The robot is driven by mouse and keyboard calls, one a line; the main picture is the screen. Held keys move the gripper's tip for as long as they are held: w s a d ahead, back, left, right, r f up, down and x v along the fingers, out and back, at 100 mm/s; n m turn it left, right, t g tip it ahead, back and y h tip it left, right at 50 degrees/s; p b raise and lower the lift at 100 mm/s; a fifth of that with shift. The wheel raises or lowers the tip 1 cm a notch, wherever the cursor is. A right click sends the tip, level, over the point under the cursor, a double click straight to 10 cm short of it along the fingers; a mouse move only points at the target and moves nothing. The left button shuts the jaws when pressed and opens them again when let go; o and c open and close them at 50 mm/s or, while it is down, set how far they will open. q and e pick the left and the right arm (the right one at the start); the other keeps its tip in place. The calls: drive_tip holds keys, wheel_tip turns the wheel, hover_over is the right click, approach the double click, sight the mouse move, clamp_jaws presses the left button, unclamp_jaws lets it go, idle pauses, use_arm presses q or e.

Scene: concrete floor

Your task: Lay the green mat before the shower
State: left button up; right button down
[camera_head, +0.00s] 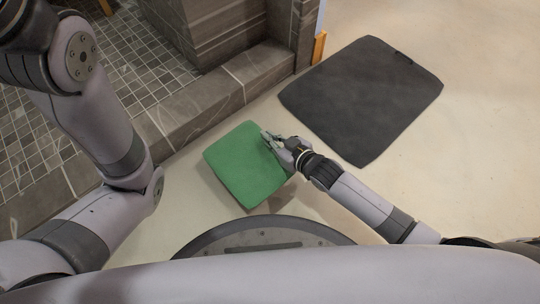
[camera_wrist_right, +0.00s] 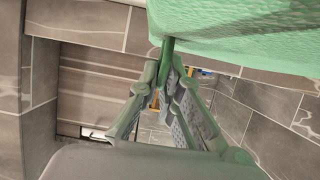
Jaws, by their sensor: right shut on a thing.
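The green mat (camera_head: 243,171) shows in the middle of the head view, just outside the tiled curb of the shower (camera_head: 195,107). My right gripper (camera_head: 271,139) is shut on the mat's edge on its right side. In the right wrist view the fingers (camera_wrist_right: 167,62) pinch a thin edge of the green mat (camera_wrist_right: 240,30), which spreads across the top right. I cannot tell for certain whether the mat touches the floor. My left arm comes in from the left of the head view, and its gripper is out of the picture.
A dark grey mat (camera_head: 362,97) lies flat on the pale floor, right of the green mat. A stone-tiled wall block (camera_head: 222,35) rises behind the curb. A small orange-brown post (camera_head: 319,47) stands at its corner. Bare floor (camera_head: 480,140) lies to the right.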

sight(270, 150)
wheel_tip(270, 150, down, 7)
drive_tip(key=b, duration=0.4)
drive_tip(key=shift+f+b, duration=0.2)
drive_tip(key=shift+b, duration=0.2)
drive_tip(key=shift+r, duration=0.1)
drive_tip(key=c, duration=2.3)
unclamp_jaws()
drive_tip(key=shift+f, duration=0.2)
drive_tip(key=o, duration=0.5)
